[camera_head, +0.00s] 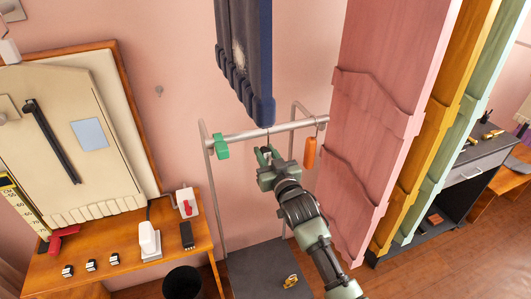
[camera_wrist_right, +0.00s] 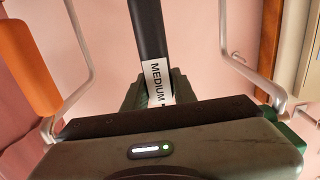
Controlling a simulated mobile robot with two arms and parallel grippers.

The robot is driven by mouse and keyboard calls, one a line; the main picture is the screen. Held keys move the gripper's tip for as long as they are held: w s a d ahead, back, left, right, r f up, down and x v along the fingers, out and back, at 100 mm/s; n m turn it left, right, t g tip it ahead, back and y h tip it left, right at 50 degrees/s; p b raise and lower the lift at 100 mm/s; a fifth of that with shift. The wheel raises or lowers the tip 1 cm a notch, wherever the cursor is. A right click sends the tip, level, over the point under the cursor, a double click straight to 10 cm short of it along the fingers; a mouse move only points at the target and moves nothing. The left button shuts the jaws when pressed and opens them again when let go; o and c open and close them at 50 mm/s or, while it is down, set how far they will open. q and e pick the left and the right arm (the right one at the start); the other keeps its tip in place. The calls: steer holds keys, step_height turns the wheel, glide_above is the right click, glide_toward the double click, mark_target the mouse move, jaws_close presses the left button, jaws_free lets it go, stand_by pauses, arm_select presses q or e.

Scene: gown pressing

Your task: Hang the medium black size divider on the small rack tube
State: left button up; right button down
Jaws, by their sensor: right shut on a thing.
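The black size divider (camera_wrist_right: 148,35) shows in the right wrist view as a dark strip with a white MEDIUM label, running up from between my fingers. My right gripper (camera_wrist_right: 155,92) is shut on it at the label. In the head view my right gripper (camera_head: 267,156) is just below the small rack tube (camera_head: 250,134), between a green divider (camera_head: 221,147) and an orange divider (camera_head: 310,152) on that tube. The black divider is mostly hidden there by the gripper. I cannot tell whether its hook touches the tube. My left gripper is out of view.
A dark blue gown (camera_head: 243,60) hangs just above the tube. Pink (camera_head: 375,120), mustard and green gowns hang close on the right. A wooden table (camera_head: 120,262) with small items and a dark bin (camera_head: 183,283) stand at left.

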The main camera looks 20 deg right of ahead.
mark_target(267, 157)
steer(key=shift+f, duration=0.25)
steer(key=c, duration=1.1)
jaws_free()
steer(key=shift+o, duration=0.2)
steer(key=shift+s+r+p, duration=0.1)
steer(key=shift+s+p, duration=0.6)
steer(key=shift+s, duration=0.9)
